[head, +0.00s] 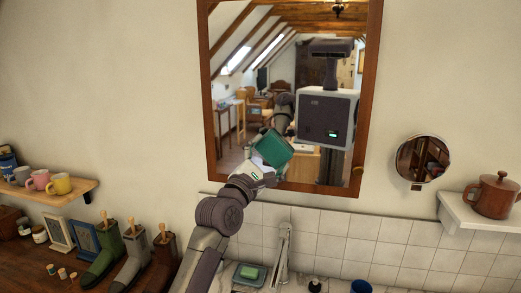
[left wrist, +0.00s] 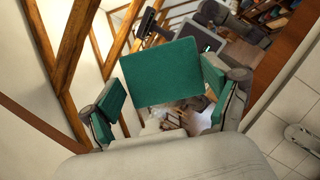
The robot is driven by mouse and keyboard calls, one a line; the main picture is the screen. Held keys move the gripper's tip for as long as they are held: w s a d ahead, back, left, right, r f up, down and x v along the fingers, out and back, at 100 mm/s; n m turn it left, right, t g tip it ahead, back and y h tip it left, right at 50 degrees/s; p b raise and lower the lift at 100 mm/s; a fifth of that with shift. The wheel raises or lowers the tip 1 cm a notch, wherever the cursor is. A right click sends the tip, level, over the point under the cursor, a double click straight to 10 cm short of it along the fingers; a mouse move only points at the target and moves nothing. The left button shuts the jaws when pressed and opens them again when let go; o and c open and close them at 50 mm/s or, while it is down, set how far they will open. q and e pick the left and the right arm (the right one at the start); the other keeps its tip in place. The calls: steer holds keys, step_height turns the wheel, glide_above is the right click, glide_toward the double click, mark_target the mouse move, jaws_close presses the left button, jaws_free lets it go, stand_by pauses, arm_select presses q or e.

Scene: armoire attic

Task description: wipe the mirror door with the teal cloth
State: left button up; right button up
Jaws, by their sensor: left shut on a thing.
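The mirror door (head: 226,100) hangs on the wall in a brown wooden frame with a small knob at its lower right. Its glass reflects the attic and my own body. My left gripper (head: 268,160) is in front of the lower middle of the glass, shut on the teal cloth (head: 277,147). In the left wrist view the cloth (left wrist: 160,72) is a flat panel facing the mirror, with teal parts beside both fingers (left wrist: 165,98). I cannot tell whether the cloth touches the glass. My right gripper is not in view.
A round shaving mirror (head: 422,159) and a shelf with a brown pot (head: 491,196) are to the right. A faucet (head: 283,250) and soap dish (head: 249,274) are below. Mugs (head: 58,184) stand on a left shelf, above boots (head: 134,255) and picture frames (head: 84,237).

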mark_target(288, 153)
arm_select(q)
steer(key=shift+s+d+r+p, duration=0.1)
steer(key=shift+s+d+p, duration=0.15)
steer(key=shift+d+p, duration=0.4)
steer(key=shift+s+d+p, duration=0.2)
steer(key=shift+d, duration=0.45)
steer(key=shift+s+d+p, duration=0.2)
steer(key=shift+d, duration=0.45)
steer(key=shift+w+a+b, duration=0.1)
steer(key=shift+w+a, duration=0.1)
steer(key=shift+a, duration=0.45)
steer(key=shift+w+a+b, duration=0.1)
steer(key=shift+w+a, duration=0.15)
steer(key=shift+a, duration=0.4)
steer(key=shift+w+a+b, duration=0.1)
steer(key=shift+w+a, duration=0.1)
steer(key=shift+a, duration=0.45)
steer(key=a, duration=0.2)
steer(key=w+a+b, duration=0.1)
steer(key=a, duration=0.1)
steer(key=w+a+b, duration=0.1)
steer(key=a, duration=0.1)
steer(key=shift+a, duration=0.35)
steer(key=shift+d, duration=0.1)
